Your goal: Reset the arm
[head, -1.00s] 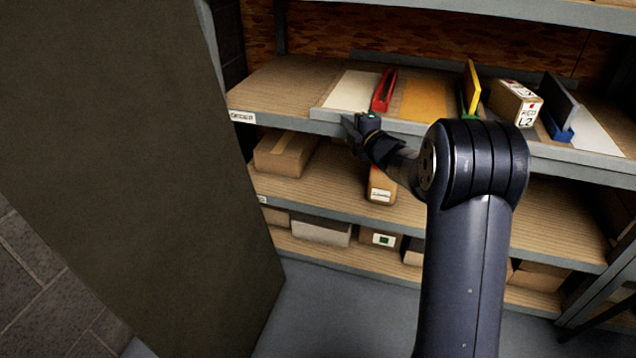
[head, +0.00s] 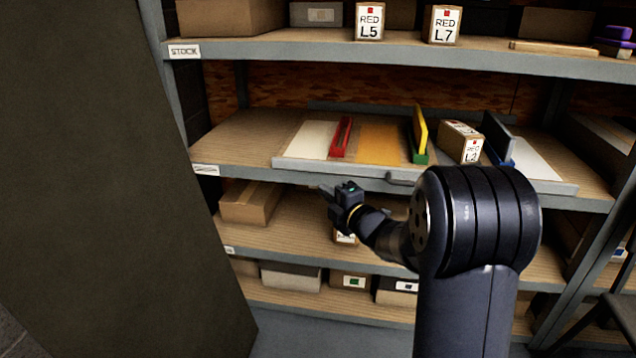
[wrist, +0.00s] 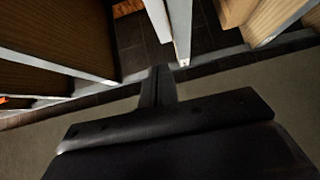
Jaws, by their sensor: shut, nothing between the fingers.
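My arm reaches up from the bottom right of the head view and bends left at its elbow. My gripper (head: 326,192) is in front of the shelf unit, just below the front edge of the sliding tray (head: 330,170). Its fingers are shut and hold nothing. In the wrist view the shut fingers of my gripper (wrist: 158,78) point toward shelf edges and an upright post, apart from them as far as I can tell.
Boxes labelled L5 (head: 369,21) and L7 (head: 443,24) stand on the top shelf. A dark panel (head: 90,180) blocks the left. A chair-like frame (head: 608,310) is at the lower right.

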